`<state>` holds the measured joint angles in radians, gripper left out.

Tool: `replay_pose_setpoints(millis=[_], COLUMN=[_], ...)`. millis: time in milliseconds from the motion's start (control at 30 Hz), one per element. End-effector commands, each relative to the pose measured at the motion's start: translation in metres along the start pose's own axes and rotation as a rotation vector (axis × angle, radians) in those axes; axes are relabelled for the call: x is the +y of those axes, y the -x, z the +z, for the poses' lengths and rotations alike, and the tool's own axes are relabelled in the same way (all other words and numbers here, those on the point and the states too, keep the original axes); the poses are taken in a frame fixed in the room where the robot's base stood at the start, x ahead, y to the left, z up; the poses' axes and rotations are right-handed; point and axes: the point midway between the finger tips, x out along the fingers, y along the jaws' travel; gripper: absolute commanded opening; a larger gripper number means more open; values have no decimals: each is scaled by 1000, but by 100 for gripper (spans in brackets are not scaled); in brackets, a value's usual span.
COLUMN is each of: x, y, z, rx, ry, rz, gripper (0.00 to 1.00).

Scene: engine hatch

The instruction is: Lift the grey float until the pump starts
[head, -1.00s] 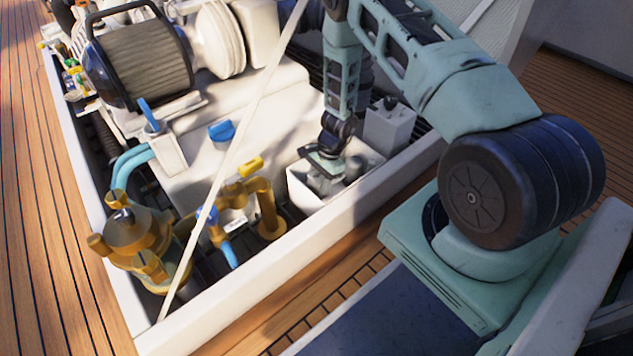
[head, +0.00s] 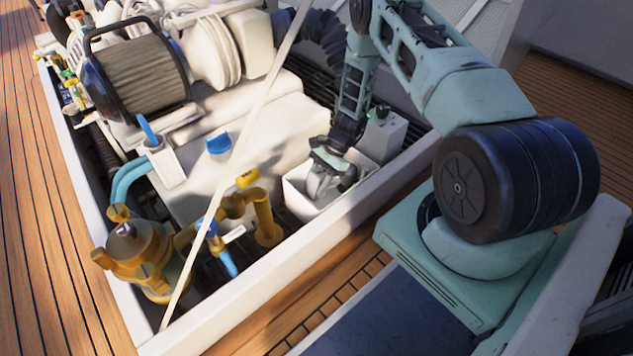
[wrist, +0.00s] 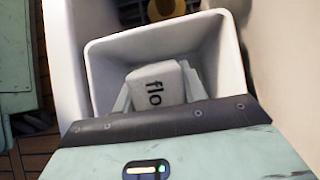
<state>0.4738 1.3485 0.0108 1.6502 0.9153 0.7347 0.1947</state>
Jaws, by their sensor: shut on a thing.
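The grey float (wrist: 158,84), with the letters "flo" showing, is in the wrist view inside a white open-topped box (wrist: 112,60). My gripper (wrist: 160,95) has a finger on each side of the float and is shut on it. The rest of the float's lettering and its lower part are hidden. In the head view, my gripper (head: 326,182) reaches down at a tilt into the same white box (head: 298,205). The float cannot be told clearly from the fingers there. The pump cannot be identified for certain.
A pale control box (head: 384,135) with a small green spot on top stands just behind the white box. Brass pipes (head: 262,215) and a yellow handle (head: 248,178) lie to its left. The white hatch rim (head: 290,270) runs along the front. A thin pale bar (head: 240,150) crosses the hatch.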

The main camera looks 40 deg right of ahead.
Motion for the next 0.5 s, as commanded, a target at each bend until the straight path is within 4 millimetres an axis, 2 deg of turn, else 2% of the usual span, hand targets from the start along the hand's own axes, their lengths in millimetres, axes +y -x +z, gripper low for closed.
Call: replay_pose_setpoints(millis=[67,100,133,167,500], x=[0,0,0,0,0], y=[0,0,0,0,5], z=[0,0,0,0,0], rx=[0,0,0,0,2], ry=[0,0,0,-1,0], rz=[0,0,0,0,-1], gripper=[1,53,61,64,64])
